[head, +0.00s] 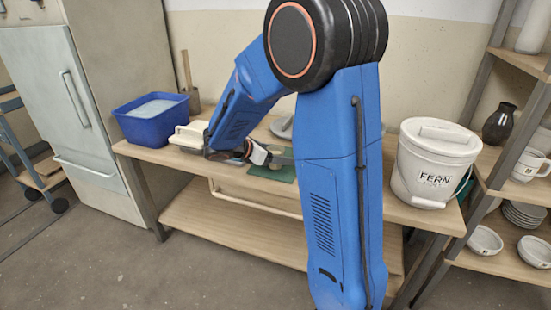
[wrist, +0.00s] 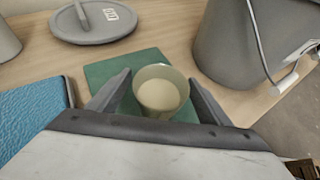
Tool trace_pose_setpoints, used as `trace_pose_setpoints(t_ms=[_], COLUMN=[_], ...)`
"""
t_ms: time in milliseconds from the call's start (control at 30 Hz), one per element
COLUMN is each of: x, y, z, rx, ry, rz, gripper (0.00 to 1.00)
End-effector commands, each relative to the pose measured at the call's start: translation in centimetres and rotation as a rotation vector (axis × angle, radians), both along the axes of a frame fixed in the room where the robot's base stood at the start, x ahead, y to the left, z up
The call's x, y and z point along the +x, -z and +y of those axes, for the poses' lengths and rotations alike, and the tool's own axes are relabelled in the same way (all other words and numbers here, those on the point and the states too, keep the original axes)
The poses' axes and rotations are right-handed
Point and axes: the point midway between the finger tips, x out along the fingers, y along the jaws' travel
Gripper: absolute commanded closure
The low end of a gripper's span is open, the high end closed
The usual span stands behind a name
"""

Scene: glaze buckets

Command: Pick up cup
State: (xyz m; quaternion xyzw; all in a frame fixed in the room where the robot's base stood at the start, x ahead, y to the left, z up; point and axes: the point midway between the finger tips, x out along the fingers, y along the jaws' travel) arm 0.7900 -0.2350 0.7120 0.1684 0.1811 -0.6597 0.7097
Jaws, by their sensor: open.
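In the wrist view a beige cup (wrist: 160,92), open at the top, stands upright on a green mat (wrist: 108,69). My gripper (wrist: 160,90) is open, with one finger on each side of the cup. The cup lies between the fingers; I cannot tell whether either finger touches it. In the head view my gripper (head: 280,157) is low over the green mat (head: 272,172) on the table, partly hidden by my own arm. The cup cannot be made out in the head view.
A white bucket (head: 432,165) marked FERN stands right on the table (head: 160,153); a grey bucket (wrist: 240,45) shows close to the right finger. A grey lid (wrist: 95,22) lies behind the mat. A blue tub (head: 152,120) stands left. A shelf with crockery is far right.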

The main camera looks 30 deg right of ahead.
Motion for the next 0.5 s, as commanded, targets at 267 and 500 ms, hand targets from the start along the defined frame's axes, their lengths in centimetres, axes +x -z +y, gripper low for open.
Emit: trace_pose_setpoints(t_ms=[267,500], x=[0.2,0.2], y=[1.0,1.0], z=[-1.8,-1.8], rx=[0.000,0.000], ry=[0.000,-0.001], rz=[0.001,0.000], gripper=[0.28,0.54])
